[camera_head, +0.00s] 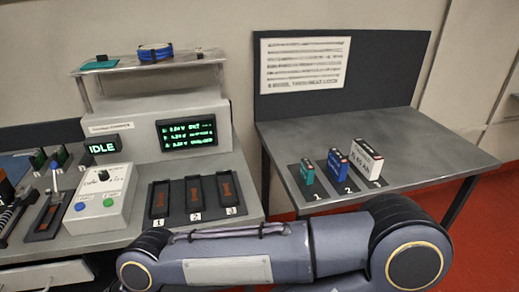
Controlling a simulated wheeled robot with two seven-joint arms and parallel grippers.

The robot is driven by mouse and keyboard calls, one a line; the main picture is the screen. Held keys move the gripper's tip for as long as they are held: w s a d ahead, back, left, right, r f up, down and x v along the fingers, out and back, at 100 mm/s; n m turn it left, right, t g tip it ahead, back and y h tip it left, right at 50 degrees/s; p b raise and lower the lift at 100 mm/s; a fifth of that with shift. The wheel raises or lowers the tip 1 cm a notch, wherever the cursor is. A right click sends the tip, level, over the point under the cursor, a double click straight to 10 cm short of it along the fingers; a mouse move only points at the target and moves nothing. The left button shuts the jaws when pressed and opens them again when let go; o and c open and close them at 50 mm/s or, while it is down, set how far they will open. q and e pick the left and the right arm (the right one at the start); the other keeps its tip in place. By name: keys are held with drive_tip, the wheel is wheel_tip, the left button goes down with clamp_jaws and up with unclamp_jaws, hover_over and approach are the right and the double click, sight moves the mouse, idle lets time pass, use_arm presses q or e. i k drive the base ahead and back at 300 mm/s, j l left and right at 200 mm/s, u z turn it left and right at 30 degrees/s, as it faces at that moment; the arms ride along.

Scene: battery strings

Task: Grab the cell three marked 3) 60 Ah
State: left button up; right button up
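Three cells stand in a row on the dark mat (325,198) on the right table. A teal cell (306,173) stands by label 1 and a blue cell (337,166) by label 2. A larger white cell with a dark top (367,160) stands at the right end; its lettering is too small to read for sure. One of my grey-blue arms stretches across the bottom of the view, in front of the tables. Neither gripper shows.
On the left bench, three empty dark slots (194,199) are labelled 1, 2 and 3. A white control box (101,199) with blue and green buttons stands beside them. A display (187,135) shows green readings. The right table (425,160) is clear right of the cells.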

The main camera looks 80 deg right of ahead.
sight(365, 158)
drive_tip(key=l+z, duration=0.1)
drive_tip(key=z, duration=2.7)
drive_tip(key=i+l+z, duration=0.2)
drive_tip(key=i, duration=0.2)
drive_tip(key=i+l+z, duration=0.2)
drive_tip(key=i, duration=0.2)
drive_tip(key=i+l+z, duration=0.2)
drive_tip(key=i, duration=0.2)
